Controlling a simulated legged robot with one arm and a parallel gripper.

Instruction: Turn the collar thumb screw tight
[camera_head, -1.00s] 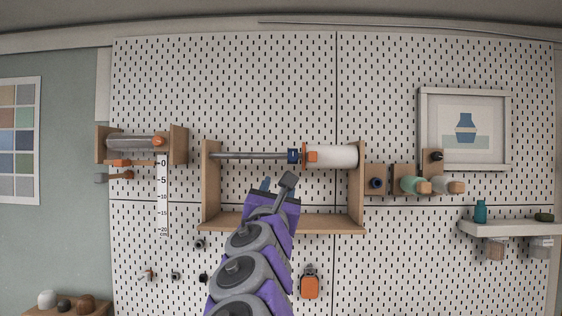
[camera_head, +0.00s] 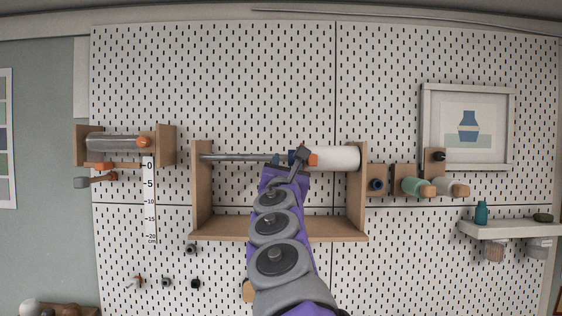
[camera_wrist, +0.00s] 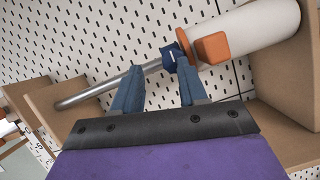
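The blue collar (camera_head: 291,157) sits on the grey rod (camera_head: 240,157), just left of the white roll (camera_head: 338,158); my arm partly covers it. In the wrist view the collar (camera_wrist: 168,60) lies against the roll's orange flange (camera_wrist: 184,45). I cannot make out its thumb screw clearly. My gripper (camera_wrist: 160,72) is open, its two blue fingers apart and nothing held between them. The collar shows just beyond the tips, nearer the right finger; I cannot tell whether they touch. In the head view the gripper (camera_head: 285,163) is in front of the rod near the collar.
An orange block (camera_wrist: 212,47) stands out from the roll's end beside the right finger. The wooden bracket (camera_head: 203,200) has side walls and a lower shelf around the rod. The pegboard (camera_head: 240,80) is close behind. The rod left of the collar is clear.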

